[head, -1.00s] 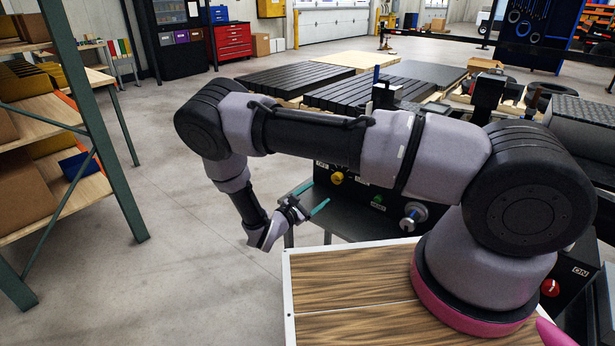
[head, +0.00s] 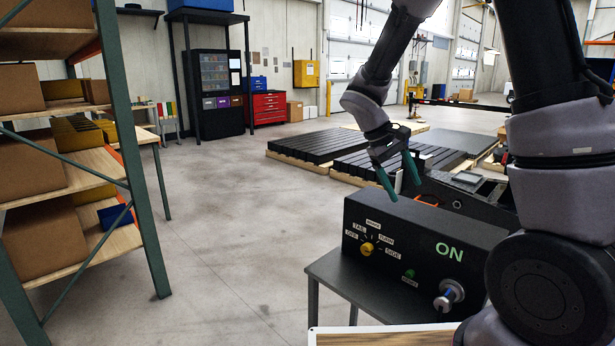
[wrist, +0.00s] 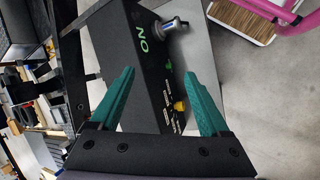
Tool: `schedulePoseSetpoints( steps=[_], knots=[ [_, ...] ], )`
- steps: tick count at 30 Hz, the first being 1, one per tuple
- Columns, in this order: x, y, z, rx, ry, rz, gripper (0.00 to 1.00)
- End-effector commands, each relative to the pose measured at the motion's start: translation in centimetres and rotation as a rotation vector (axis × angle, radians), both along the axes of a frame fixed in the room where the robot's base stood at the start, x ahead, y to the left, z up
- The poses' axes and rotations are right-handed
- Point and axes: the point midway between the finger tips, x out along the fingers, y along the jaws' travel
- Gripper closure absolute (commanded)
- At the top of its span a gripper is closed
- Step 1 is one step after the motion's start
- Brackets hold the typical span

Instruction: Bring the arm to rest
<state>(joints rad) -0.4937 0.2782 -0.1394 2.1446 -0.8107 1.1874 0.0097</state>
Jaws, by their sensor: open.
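My gripper (head: 399,176) hangs from my raised arm in the head view, its two teal fingers pointing down above the back of a black control box (head: 425,245). The fingers are apart and nothing is between them. In the wrist view my gripper (wrist: 160,88) also shows its teal fingers spread wide, with the control box (wrist: 142,75) beyond them. The box carries a yellow knob (head: 367,249), a green button (head: 409,273), a silver knob (head: 447,296) and the word ON. I cannot tell whether a finger touches the box.
A grey table (head: 335,277) bears the control box. A shelf rack with cartons (head: 42,240) stands at the left. Black slatted pallets (head: 325,143) lie behind the box. The concrete floor (head: 225,215) between rack and table is clear. A red tool cabinet (head: 269,110) stands far back.

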Motion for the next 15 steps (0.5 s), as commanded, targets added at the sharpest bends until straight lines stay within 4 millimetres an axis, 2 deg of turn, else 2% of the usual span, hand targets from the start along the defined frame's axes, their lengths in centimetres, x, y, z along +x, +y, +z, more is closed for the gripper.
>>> schedulePoseSetpoints(
  steps=[1, 3, 15],
  knots=[
    [-0.9, -0.6, 1.9, 0.064, -0.041, -0.050, 0.20],
    [-2.2, -1.0, 3.8, 0.149, -0.091, -0.112, 0.20],
    [-9.9, -2.1, 13.9, 0.583, -0.444, -0.409, 0.20]
  ],
)
